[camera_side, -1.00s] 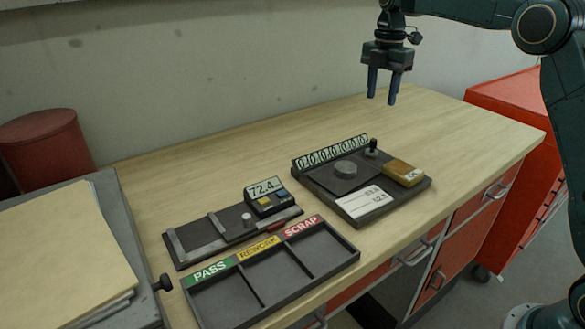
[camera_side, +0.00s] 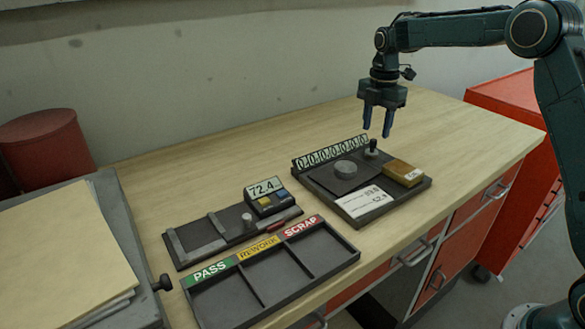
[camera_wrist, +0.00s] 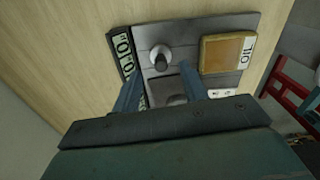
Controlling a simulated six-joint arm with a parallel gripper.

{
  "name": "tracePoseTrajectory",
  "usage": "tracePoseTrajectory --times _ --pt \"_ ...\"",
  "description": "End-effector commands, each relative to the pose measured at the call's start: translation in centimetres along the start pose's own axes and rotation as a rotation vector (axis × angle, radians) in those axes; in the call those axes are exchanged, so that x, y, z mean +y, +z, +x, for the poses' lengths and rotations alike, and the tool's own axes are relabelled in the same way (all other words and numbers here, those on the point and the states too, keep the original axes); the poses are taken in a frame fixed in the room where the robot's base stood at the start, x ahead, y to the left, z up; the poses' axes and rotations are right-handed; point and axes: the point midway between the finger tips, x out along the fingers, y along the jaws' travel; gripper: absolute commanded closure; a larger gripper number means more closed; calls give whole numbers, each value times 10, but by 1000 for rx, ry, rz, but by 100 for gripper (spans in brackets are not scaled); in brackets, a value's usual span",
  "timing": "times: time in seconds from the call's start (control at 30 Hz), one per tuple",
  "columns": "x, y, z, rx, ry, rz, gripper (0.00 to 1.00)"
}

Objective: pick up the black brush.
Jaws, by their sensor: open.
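The black brush (camera_side: 372,144) stands upright at the back right of a dark tray (camera_side: 318,190). Its dark handle rises from a round grey base. In the wrist view the brush (camera_wrist: 160,60) shows just beyond and between my fingertips. My gripper (camera_side: 377,131) points down above the brush, open and empty. The wrist view shows its two blue fingers (camera_wrist: 160,76) apart with nothing held between them. The fingertips look slightly above the brush; I cannot tell whether they touch it.
The tray also holds a yellow-brown OIL block (camera_side: 404,172), a round grey disc (camera_side: 346,168), a white card (camera_side: 364,200) and a row of number tags (camera_side: 331,152). A PASS/REWORK/SCRAP sorting tray (camera_side: 257,293) and a 72.4 gauge (camera_side: 266,197) stand to the left. The wooden bench (camera_side: 440,125) behind and right is clear.

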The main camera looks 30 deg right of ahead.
Motion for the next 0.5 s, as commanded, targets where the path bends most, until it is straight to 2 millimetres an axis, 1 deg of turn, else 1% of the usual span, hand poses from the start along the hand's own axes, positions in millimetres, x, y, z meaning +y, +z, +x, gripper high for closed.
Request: tracePoseTrajectory --times 0.17,0.27,0.37,0.5 --pt "0 0 1 0 -1 0 57" --pt "0 0 6 1 -2 0 57" --pt "-1 -1 15 1 -3 0 57" --pt "-1 -3 32 1 -4 0 57"
